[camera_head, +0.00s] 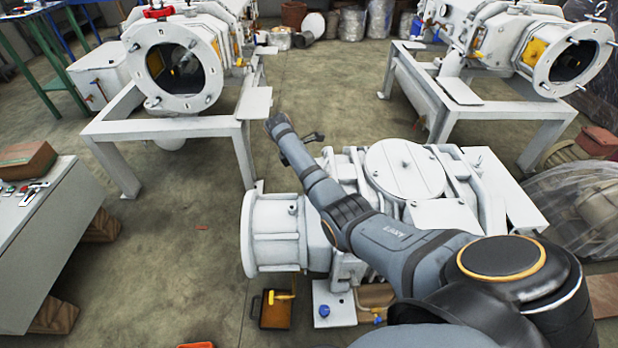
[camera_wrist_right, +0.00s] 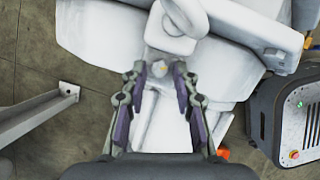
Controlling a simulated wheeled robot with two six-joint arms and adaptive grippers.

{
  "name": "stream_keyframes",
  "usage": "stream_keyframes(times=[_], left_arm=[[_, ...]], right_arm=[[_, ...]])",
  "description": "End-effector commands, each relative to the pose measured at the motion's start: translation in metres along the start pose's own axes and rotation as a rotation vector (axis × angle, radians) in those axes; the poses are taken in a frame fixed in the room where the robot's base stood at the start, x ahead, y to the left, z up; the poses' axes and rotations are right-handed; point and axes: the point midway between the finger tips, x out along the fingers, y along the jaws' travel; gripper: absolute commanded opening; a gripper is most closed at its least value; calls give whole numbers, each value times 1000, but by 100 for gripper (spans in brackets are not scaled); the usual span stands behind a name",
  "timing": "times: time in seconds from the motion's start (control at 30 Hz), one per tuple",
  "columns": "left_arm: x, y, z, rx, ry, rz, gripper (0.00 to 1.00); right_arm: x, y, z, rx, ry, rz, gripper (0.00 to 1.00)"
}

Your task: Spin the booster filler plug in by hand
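My right arm reaches across the white vacuum pump unit (camera_head: 270,232) in the head view, and its gripper (camera_head: 314,137) shows small beyond the forearm at the machine's far side. In the right wrist view my right gripper (camera_wrist_right: 162,72) points at the white machine (camera_wrist_right: 95,35), its dark-padded fingers apart. No plug is clearly recognisable. My left gripper is not in view.
Two similar white machines on frames stand behind, at left (camera_head: 170,75) and right (camera_head: 572,60). A grey workbench (camera_head: 50,235) with a brown box (camera_head: 25,160) and small tools is at left. Open concrete floor lies between. A dark box with buttons (camera_wrist_right: 290,125) is at right in the wrist view.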

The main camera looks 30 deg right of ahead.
Motion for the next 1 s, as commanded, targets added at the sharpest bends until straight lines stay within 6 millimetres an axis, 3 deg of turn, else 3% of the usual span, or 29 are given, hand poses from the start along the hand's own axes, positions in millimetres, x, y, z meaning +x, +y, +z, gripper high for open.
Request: stream_keyframes(times=[0.27,0.5,1.0], left_arm=[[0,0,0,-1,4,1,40],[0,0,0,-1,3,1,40],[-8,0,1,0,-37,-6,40]], right_arm=[[2,0,0,1,0,0,29],[2,0,0,1,0,0,0],[-1,1,1,101,0,-43,0]])
